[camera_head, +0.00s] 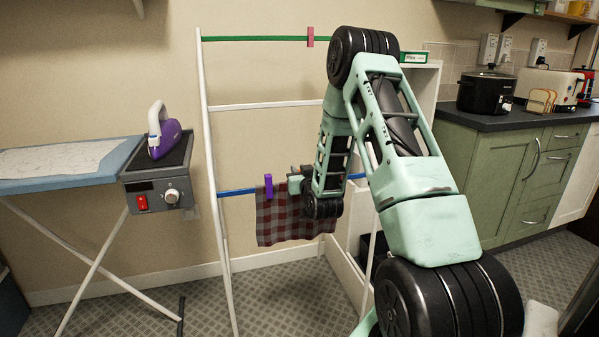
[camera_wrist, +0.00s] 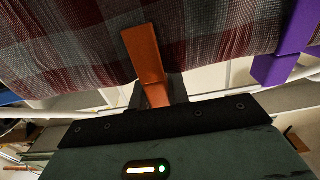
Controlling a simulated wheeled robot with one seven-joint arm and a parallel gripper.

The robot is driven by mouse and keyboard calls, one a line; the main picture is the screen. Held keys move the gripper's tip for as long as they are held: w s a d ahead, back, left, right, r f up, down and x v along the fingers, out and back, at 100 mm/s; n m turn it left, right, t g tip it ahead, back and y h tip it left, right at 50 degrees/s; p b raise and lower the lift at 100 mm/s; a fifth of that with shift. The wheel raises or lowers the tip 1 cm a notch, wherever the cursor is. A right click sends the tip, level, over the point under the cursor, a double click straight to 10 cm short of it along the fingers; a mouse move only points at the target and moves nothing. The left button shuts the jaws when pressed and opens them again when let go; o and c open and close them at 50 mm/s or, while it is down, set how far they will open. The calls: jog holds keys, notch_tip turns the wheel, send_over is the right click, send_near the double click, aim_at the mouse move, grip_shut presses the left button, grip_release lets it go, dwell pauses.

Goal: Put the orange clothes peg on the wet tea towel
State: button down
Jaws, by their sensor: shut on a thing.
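The tea towel (camera_head: 283,219), checked dark red and grey, hangs over the blue rail of the white airer. It also fills the top of the wrist view (camera_wrist: 70,45). My gripper (camera_head: 295,181) is at the rail beside the towel's upper part, and in the wrist view my gripper (camera_wrist: 160,95) is shut on the lower end of the orange clothes peg (camera_wrist: 144,55). The peg's upper part overlaps the towel there; I cannot tell whether its jaws grip the cloth.
A purple peg (camera_head: 268,186) sits on the towel's left part. The airer (camera_head: 208,130) also has a green rail (camera_head: 255,38) with a pink peg (camera_head: 310,37). An ironing board (camera_head: 70,165) with an iron (camera_head: 165,140) stands left, green cabinets (camera_head: 510,180) right.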

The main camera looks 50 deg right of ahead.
jog(key=c, duration=1.3)
grip_release()
jog(key=shift+o, duration=0.2)
notch_tip(320, 180, up, 7)
jog(key=p, duration=0.4)
